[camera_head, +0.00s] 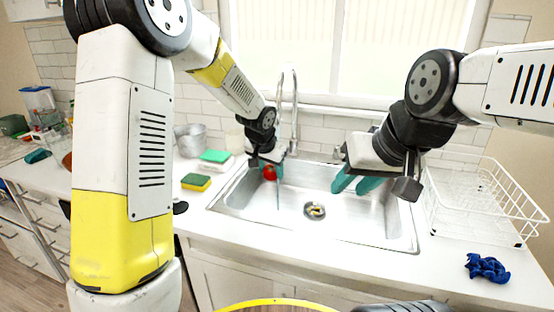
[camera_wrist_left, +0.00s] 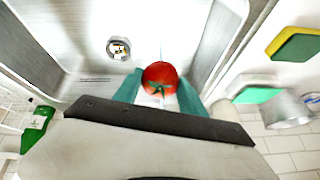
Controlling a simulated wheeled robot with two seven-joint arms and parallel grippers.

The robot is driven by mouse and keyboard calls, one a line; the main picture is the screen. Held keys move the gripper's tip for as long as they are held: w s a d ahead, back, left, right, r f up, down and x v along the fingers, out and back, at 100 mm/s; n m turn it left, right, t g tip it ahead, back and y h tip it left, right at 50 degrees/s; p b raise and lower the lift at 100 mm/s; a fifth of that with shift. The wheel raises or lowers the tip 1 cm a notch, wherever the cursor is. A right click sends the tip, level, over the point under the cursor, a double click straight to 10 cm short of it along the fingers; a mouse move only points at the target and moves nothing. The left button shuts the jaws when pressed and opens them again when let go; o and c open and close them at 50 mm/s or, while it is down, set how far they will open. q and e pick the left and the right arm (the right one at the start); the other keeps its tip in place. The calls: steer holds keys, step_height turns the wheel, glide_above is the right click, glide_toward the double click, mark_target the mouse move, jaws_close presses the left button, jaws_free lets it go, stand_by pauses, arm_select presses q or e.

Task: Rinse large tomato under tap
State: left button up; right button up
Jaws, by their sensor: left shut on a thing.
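The large tomato (camera_head: 269,172) is red and sits between the teal fingers of my left gripper (camera_head: 267,168), over the left part of the sink (camera_head: 342,224). In the left wrist view the tomato (camera_wrist_left: 160,77) shows its green stem, with a finger on each side. The silver tap (camera_head: 294,105) rises behind the sink and arches over it. A thin pale line like a water stream shows beside the tomato; whether it hits the tomato is unclear. My right gripper (camera_head: 355,183) is over the sink's right part, its teal fingers apart and nothing visible between them.
A white wire rack (camera_head: 488,205) stands right of the sink, with a blue cloth (camera_head: 487,268) in front. Sponges (camera_head: 196,182) and a metal pot (camera_head: 191,140) are to the left. A green bottle (camera_wrist_left: 37,130) shows in the left wrist view. The sink's middle, around the drain (camera_head: 314,210), is clear.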

stand_by(0.6)
arm_select(q)
steer(key=s+a+r, duration=0.1)
steer(key=s+r, duration=0.3)
steer(key=s, duration=0.1)
steer(key=shift+a, duration=0.15)
steer(key=shift+w, duration=0.1)
stand_by(0.4)
